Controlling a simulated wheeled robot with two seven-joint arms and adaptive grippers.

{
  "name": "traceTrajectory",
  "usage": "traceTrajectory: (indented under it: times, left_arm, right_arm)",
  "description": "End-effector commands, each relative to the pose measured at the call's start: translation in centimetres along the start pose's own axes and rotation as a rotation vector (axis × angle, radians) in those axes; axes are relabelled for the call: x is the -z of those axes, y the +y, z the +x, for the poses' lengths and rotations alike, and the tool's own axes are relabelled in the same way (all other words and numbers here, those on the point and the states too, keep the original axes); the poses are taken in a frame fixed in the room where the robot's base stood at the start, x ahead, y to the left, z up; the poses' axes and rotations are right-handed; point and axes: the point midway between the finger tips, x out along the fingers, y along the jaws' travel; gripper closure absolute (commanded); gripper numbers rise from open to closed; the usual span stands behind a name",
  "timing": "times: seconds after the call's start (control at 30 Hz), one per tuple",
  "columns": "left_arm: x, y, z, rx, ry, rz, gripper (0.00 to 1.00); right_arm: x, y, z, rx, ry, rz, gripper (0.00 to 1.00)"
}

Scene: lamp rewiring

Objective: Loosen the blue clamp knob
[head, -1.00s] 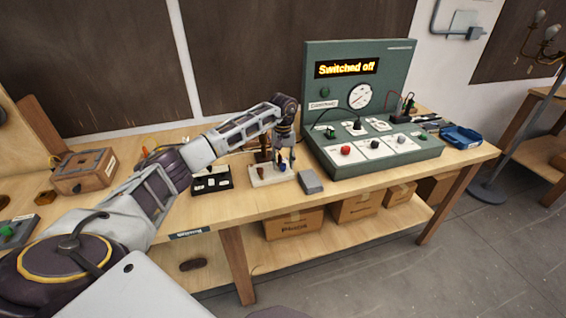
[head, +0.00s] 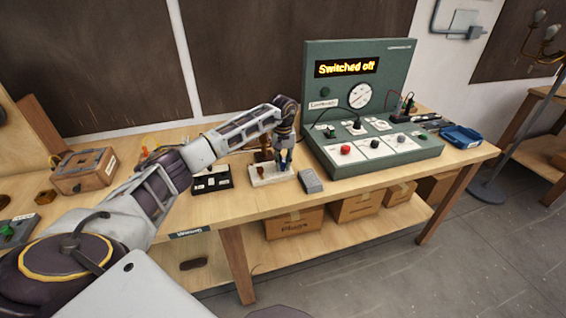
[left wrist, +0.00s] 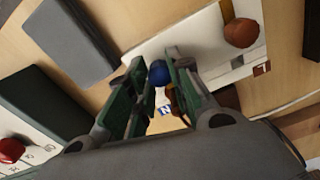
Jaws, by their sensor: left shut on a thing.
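The blue clamp knob (left wrist: 159,73) sits between the two green-padded fingers of my left gripper (left wrist: 158,85) in the left wrist view. The fingers are shut on the knob from both sides. In the head view my left gripper (head: 284,160) points down over the white board (head: 268,176), and the knob shows only as a bit of blue at the fingertips. A brown-red knob (left wrist: 241,33) stands on the same board, apart from the fingers. My right gripper is not in view.
A grey block (head: 311,181) lies just right of the board, and a black tray (head: 212,184) lies to its left. The green test panel (head: 370,110) behind reads "Switched off". A wooden box (head: 84,171) stands at the left. The front strip of the bench is clear.

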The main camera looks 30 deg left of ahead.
Motion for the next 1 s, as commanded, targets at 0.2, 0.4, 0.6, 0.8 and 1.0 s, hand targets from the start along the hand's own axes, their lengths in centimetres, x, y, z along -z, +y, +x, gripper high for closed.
traceTrajectory:
  times: [0.2,0.4,0.6,0.8,1.0]
  left_arm:
    - [0.0,0.0,-0.1,-0.001,0.001,-0.038,1.00]
    - [0.1,0.0,-0.1,0.000,0.002,-0.121,1.00]
    - [0.1,-0.1,-0.1,-0.001,0.002,-0.247,1.00]
    - [0.1,-0.1,-0.2,-0.002,0.003,-0.397,1.00]
    - [0.1,-0.1,-0.2,-0.002,0.002,-0.550,1.00]
  right_arm:
    - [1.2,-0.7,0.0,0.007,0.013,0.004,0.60]
    - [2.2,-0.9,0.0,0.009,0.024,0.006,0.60]
    - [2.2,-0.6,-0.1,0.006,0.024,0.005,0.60]
    - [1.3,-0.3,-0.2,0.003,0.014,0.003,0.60]
    - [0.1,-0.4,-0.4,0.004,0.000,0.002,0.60]
